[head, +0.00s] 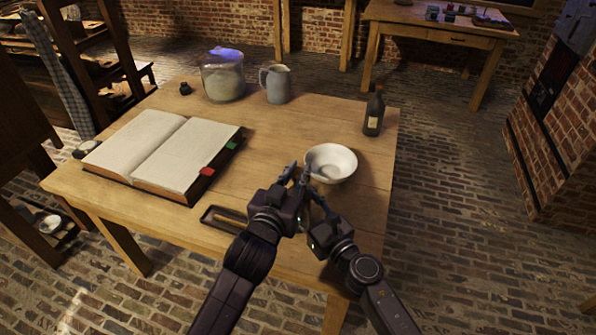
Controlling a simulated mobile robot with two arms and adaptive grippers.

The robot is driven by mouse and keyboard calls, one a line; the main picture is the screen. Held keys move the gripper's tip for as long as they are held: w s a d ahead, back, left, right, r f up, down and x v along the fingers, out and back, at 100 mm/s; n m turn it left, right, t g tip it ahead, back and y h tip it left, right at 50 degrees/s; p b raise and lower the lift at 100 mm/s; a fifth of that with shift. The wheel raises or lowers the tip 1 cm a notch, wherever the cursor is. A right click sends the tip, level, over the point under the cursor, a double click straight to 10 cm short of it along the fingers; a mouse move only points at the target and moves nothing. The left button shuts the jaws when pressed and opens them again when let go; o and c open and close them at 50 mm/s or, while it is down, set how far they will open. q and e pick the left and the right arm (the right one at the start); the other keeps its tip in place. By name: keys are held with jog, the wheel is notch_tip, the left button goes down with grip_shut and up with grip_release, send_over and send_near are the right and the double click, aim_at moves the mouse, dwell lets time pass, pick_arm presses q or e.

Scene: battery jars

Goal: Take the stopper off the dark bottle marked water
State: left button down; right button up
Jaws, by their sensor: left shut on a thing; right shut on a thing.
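The dark bottle (373,116) stands upright near the right edge of the wooden table. It has a pale label, too small to read, and a stopper (379,89) sits in its neck. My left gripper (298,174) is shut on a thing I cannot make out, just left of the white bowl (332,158). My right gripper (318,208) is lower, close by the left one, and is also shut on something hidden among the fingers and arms. Both grippers are well in front of the bottle and apart from it.
An open book (165,150) covers the left of the table (285,128). A large glass jar (223,78), a grey jug (277,85) and a small dark pot (185,88) stand at the back. A narrow tray (222,219) lies by the front. The tabletop around the bottle is clear.

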aim_at(298, 170)
pick_arm(q)
jog(key=shift+r, duration=0.3)
pick_arm(e)
jog(key=shift+r, duration=0.1)
pick_arm(q)
jog(key=shift+r, duration=0.85)
jog(key=shift+r, duration=2)
pick_arm(e)
jog(key=o, duration=1.8)
jog(key=shift+c, duration=0.2)
